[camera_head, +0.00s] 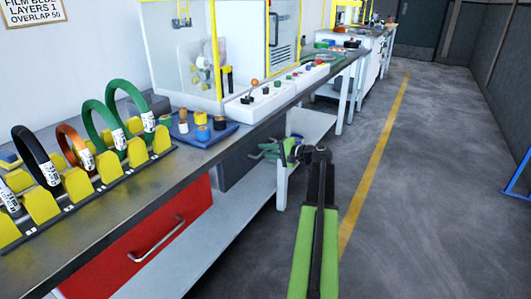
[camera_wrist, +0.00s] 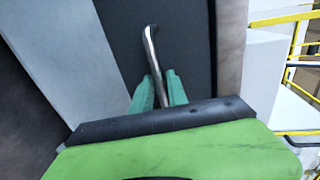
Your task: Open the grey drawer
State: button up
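The grey drawer (camera_head: 236,168) is a dark front under the workbench, to the right of a red drawer, partly hidden by my arm in the head view. In the wrist view its dark front (camera_wrist: 185,45) fills the upper middle. A silver bar handle (camera_wrist: 151,48) runs down it, and its lower part lies between my fingers. My gripper (camera_head: 265,150) is at the drawer front; in the wrist view its green fingers (camera_wrist: 160,88) sit close on both sides of the bar, with little gap. The head view is too small to show the handle.
The red drawer (camera_head: 160,235) with a silver handle is nearer on the left. Coils in a yellow rack (camera_head: 110,180) and a blue tray (camera_head: 215,135) stand on the bench. A white table leg (camera_head: 281,186) is close beside my gripper. The floor (camera_head: 430,180) to the right is clear.

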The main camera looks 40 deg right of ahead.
grip_shut()
dwell(1.4)
